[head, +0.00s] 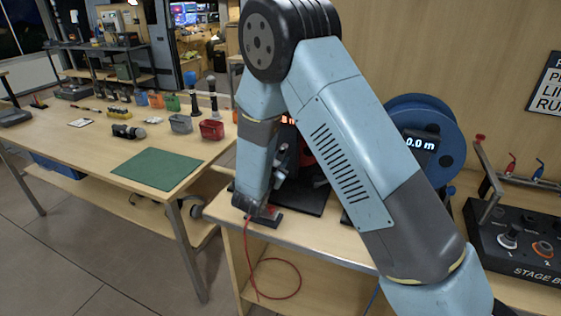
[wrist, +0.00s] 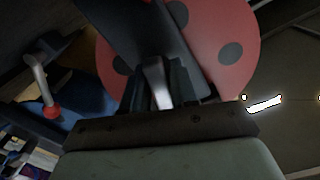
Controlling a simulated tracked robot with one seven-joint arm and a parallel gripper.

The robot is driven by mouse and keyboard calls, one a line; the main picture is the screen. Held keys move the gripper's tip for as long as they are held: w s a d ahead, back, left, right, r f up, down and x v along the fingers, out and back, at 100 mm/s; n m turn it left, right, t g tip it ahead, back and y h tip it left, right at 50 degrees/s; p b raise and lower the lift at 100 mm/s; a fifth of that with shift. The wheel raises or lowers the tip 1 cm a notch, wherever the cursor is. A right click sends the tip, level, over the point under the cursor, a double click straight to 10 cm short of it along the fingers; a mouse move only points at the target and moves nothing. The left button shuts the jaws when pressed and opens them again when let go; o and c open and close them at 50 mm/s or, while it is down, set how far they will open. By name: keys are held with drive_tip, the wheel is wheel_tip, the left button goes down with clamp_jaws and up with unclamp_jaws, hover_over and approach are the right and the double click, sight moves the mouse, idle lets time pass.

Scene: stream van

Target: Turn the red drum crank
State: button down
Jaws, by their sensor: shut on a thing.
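The red drum (head: 305,150) stands on the bench in the head view, mostly hidden behind my arm. In the wrist view its red flange with dark round holes (wrist: 225,40) fills the top. My gripper (wrist: 158,92) is in front of this flange. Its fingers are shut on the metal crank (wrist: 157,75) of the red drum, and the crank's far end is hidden. In the head view my gripper (head: 282,160) is small and partly hidden by my arm.
A blue drum (head: 428,130) with a lit readout stands to the right; a crank with a red knob (head: 480,137) is beside it. A stage box (head: 525,240) is at far right. A red cable (head: 265,295) hangs below the bench. A table (head: 95,165) with small bins is left.

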drive_tip(key=m, duration=0.7)
drive_tip(key=shift+m, duration=3.2)
drive_tip(key=c, duration=1)
unclamp_jaws()
drive_tip(key=shift+c, duration=0.2)
drive_tip(key=shift+r, duration=0.1)
drive_tip(key=shift+a, duration=0.1)
drive_tip(key=v, duration=1.3)
drive_tip(key=shift+s, duration=0.35)
